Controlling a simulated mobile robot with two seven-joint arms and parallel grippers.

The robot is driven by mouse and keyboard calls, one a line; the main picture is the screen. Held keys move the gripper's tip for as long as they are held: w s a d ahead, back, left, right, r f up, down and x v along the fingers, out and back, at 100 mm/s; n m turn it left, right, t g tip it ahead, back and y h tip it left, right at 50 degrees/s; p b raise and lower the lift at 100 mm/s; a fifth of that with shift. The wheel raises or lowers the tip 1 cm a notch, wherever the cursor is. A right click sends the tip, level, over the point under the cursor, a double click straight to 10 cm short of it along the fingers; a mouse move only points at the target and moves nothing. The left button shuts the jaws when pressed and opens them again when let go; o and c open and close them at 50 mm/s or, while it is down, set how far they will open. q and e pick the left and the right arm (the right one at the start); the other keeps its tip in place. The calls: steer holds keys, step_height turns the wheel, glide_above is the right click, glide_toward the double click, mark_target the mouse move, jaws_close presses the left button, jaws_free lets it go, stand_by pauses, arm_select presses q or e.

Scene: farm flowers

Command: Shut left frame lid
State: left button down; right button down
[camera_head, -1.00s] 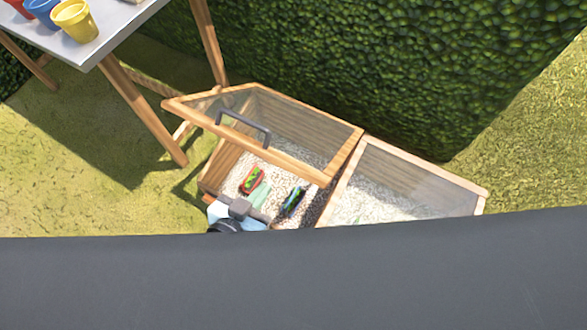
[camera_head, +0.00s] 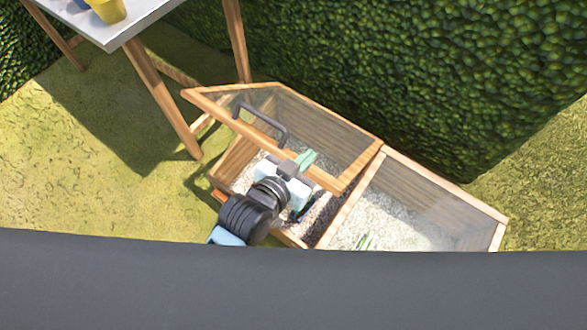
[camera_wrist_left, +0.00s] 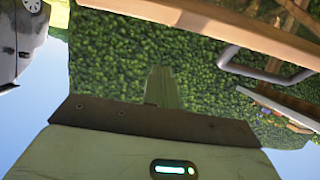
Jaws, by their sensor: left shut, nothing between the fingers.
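The left frame lid (camera_head: 333,125), a glass pane in a wooden rim, stands tilted open over the left cold frame (camera_head: 232,172). Its dark handle (camera_head: 260,122) is on the upper left part of the lid; the handle also shows in the left wrist view (camera_wrist_left: 265,68). My left gripper (camera_head: 307,159) is shut and empty, with its pale green fingers at the lid's lower front edge in the head view. Whether they touch the lid I cannot tell. In the left wrist view the fingers (camera_wrist_left: 162,86) point at the hedge, below the lid's wooden rim (camera_wrist_left: 225,27). My right gripper is not in view.
The right cold frame (camera_head: 497,236), with a glazed top, adjoins the left one. A hedge (camera_head: 400,70) stands close behind both. A table (camera_head: 115,28) with a yellow pot (camera_head: 108,9) is at upper left. Open grass (camera_head: 90,195) lies to the left.

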arm_select(q)
steer(key=shift+x, duration=1)
steer(key=shift+s+a+f, duration=0.15)
steer(key=shift+s+f, duration=0.05)
steer(key=shift+f, duration=0.3)
steer(key=shift+s+a+f, duration=0.15)
steer(key=shift+s+f, duration=0.05)
steer(key=shift+f, duration=0.3)
steer(key=shift+s+a+f+b, duration=0.3)
steer(key=shift+s+f, duration=0.1)
steer(key=shift+f, duration=0.05)
steer(key=shift+s+f, duration=0.1)
steer(key=shift+f, duration=0.05)
steer(key=shift+a, duration=0.1)
